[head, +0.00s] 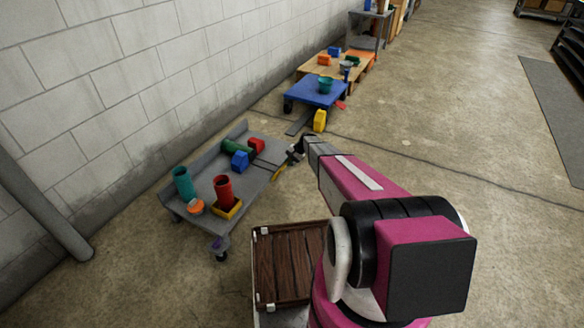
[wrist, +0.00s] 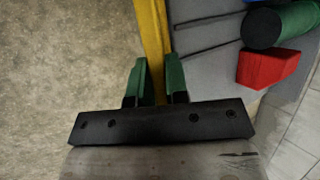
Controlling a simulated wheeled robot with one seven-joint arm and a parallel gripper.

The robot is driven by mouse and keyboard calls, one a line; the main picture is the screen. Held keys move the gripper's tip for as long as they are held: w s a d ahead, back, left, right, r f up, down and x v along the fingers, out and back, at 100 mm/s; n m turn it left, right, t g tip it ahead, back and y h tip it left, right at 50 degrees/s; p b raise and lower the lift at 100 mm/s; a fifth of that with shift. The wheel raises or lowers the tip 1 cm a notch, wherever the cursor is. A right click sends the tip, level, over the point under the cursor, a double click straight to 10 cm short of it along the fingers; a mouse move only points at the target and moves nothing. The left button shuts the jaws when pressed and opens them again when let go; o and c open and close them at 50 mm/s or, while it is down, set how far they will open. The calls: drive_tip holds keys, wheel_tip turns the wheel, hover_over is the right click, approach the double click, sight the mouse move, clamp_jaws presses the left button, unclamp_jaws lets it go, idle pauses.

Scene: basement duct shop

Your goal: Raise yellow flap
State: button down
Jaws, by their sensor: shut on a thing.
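The yellow flap (wrist: 151,40) is a long narrow strip along the edge of a grey cart (wrist: 205,55) in the wrist view. In the head view, a small part of the flap (head: 279,173) shows at the cart's right edge, beside my gripper (head: 291,158). In the wrist view, the green fingers of my gripper (wrist: 157,80) stand on either side of the strip and are shut on it. The flap's lower end is hidden behind the gripper body. The head view is too small to show the flap's tilt clearly.
The grey cart carries a teal cylinder (head: 183,182), a red cylinder (head: 223,188), a blue block (head: 240,161), a green cylinder (head: 236,147) and a red block (head: 257,145). A blue cart (head: 318,92) stands behind. A block wall (head: 130,70) borders the left; floor is open right.

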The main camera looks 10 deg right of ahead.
drive_tip(key=shift+w+a+r+g+h, duration=0.35)
drive_tip(key=shift+w+a+h, duration=0.1)
drive_tip(key=shift+a+h, duration=0.15)
drive_tip(key=shift+w+a+r+g+h, duration=0.35)
drive_tip(key=shift+w+a+h, duration=0.1)
drive_tip(key=shift+a+h, duration=0.1)
drive_tip(key=shift+w+a+r+m+g+h, duration=0.3)
drive_tip(key=shift+w+a+m+g+h, duration=0.2)
drive_tip(key=shift+w+a+g+h, duration=0.25)
drive_tip(key=shift+w+a+r+t, duration=0.1)
drive_tip(key=shift+w+a+t, duration=0.15)
drive_tip(key=shift+a, duration=0.5)
drive_tip(key=c, duration=1.1)
unclamp_jaws()
drive_tip(key=v, duration=1)
drive_tip(key=shift+w+r, duration=0.1)
drive_tip(key=shift+r, duration=0.25)
